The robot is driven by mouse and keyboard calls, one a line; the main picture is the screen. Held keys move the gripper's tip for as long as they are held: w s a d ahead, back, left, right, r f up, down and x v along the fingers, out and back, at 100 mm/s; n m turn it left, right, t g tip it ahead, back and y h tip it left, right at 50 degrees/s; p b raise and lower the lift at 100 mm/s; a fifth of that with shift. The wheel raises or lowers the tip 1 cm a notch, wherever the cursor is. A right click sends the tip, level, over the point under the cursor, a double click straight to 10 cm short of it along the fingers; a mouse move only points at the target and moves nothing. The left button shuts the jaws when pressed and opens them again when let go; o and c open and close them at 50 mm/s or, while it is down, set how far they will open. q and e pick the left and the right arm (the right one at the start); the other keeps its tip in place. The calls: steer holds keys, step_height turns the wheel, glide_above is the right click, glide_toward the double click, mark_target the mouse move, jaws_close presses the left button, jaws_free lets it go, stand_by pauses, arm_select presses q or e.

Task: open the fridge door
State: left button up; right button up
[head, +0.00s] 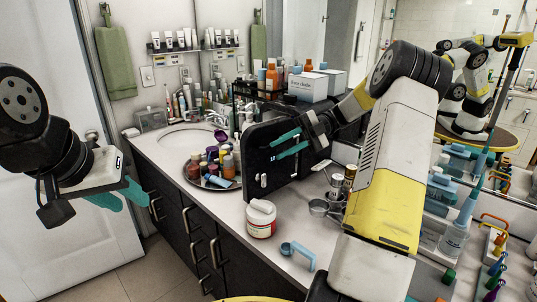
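A small black fridge with rounded corners stands on the white counter. My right gripper (279,146) reaches in from the right across this door. Its two teal fingers are apart, with nothing visible between them; I cannot tell whether they touch the door. The gripper and forearm hide part of the fridge, and I cannot tell whether the door is ajar. My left gripper (128,199) hangs at the left, away from the fridge, its teal fingers apart and empty.
A round tray (204,186) of bottles, a red-and-white jar (261,220) and a blue scoop (298,253) lie left of and before the fridge. Metal cups (319,208) stand near my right arm. White boxes (308,86) sit above the fridge. A sink (184,138) is further back.

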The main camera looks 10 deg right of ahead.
steer(key=s, duration=0.1)
steer(key=s+a, duration=0.1)
steer(key=s, duration=0.1)
steer(key=s+a, duration=0.1)
steer(key=s, duration=0.1)
steer(key=shift+s+r, duration=0.2)
steer(key=shift+r, duration=0.05)
